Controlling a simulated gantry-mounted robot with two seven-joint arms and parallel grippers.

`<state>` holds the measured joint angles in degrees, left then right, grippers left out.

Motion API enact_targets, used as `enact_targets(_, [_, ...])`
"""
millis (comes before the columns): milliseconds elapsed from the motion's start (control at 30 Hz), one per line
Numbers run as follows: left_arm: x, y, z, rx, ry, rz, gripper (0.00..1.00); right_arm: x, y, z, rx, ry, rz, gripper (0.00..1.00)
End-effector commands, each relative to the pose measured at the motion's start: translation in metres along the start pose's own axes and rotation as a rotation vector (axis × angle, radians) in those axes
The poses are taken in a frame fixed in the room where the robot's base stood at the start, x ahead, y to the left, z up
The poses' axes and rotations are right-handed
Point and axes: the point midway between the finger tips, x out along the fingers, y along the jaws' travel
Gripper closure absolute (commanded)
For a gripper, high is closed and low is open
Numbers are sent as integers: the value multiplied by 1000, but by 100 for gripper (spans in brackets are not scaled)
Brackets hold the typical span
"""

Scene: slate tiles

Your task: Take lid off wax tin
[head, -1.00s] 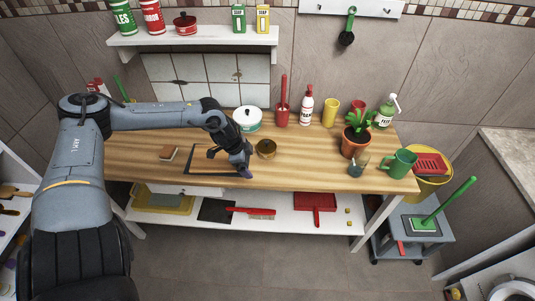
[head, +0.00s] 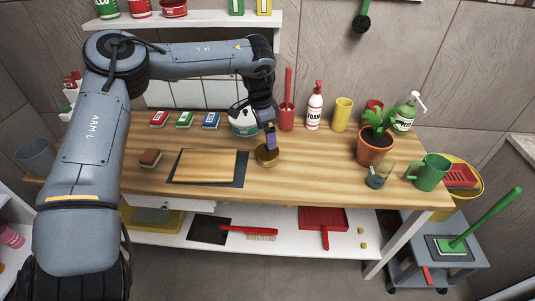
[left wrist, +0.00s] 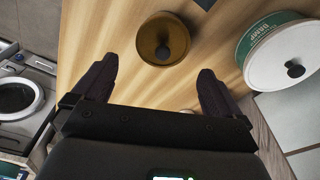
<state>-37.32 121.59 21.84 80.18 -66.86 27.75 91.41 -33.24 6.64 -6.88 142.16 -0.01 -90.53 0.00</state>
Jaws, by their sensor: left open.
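The wax tin appears to be the small round brass-coloured tin (head: 267,158) on the wooden bench. Its lid (left wrist: 163,40) is on, with a small dark knob near the middle in the left wrist view. My left gripper (head: 270,141) points down just above the tin in the head view, partly covering its top. In the left wrist view my left gripper (left wrist: 157,82) is open and empty, its two dark fingers apart, with the tin ahead of and between them. My right gripper is not in view.
A green-and-white lidded tin (head: 243,122) stands behind the brass one. A wooden board (head: 207,165) on a dark mat and a brush (head: 150,158) lie left. Bench is clear around the brass tin's front.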

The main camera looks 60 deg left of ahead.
Motion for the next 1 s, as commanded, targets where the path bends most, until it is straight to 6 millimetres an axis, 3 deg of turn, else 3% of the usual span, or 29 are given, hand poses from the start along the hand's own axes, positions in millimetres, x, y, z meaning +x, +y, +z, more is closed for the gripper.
enact_targets(333, [26, -1, 2, 0, 0, -1, 0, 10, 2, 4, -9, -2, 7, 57])
enact_targets(600, [60, -3, 5, 0, 0, -1, 0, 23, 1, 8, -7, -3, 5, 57])
enact_targets(900, [66, -3, 4, 0, 1, -2, 0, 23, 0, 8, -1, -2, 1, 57])
enact_targets(1000, [66, -3, 4, 0, 1, -2, 12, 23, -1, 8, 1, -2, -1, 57])
